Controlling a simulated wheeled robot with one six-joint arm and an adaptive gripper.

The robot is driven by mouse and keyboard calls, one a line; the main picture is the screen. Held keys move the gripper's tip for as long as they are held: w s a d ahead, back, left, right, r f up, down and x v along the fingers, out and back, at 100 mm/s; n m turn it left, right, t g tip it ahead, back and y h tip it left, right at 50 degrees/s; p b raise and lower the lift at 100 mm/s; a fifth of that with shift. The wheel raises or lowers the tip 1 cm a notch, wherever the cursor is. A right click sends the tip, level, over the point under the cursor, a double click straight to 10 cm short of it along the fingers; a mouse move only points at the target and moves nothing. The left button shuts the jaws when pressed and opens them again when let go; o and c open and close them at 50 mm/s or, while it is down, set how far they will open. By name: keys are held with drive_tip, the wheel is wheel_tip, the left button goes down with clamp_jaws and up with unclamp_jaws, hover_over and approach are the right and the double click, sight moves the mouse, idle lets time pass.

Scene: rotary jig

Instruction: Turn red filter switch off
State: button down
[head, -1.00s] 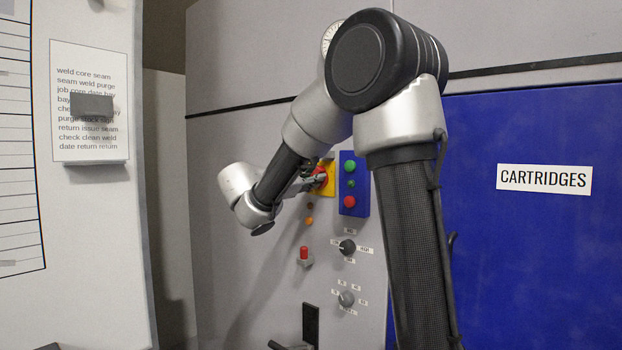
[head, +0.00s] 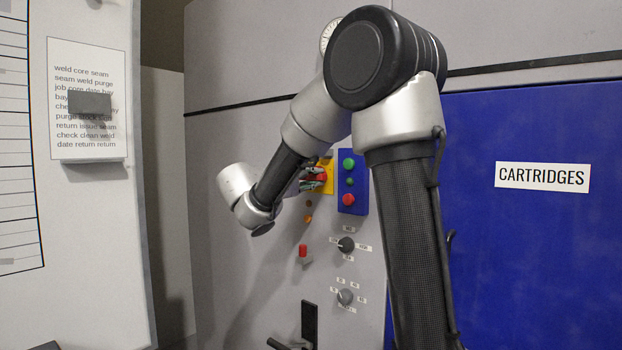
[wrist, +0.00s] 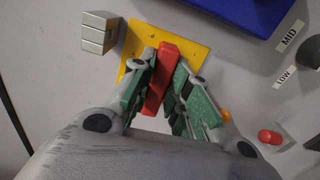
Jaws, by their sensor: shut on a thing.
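The red filter switch (wrist: 163,70) is a red bar handle on a yellow plate (wrist: 195,52) fixed to the grey panel. My gripper (wrist: 158,78) is shut on the red handle, with its green-padded fingers on both sides of it. In the wrist view the handle runs nearly upright, leaning a little to the right at the top. In the head view the yellow plate (head: 328,185) shows behind my gripper (head: 317,180), and the fingers partly cover the red handle.
A blue box (head: 352,197) with green and red buttons is just right of the plate. A silver block (wrist: 100,32) sits beside the plate.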

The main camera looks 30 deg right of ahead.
drive_tip(key=shift+f+m, duration=0.1)
drive_tip(key=shift+m, duration=0.3)
drive_tip(key=c, duration=1.4)
unclamp_jaws()
drive_tip(key=shift+o, duration=0.2)
drive_tip(key=v, duration=1.2)
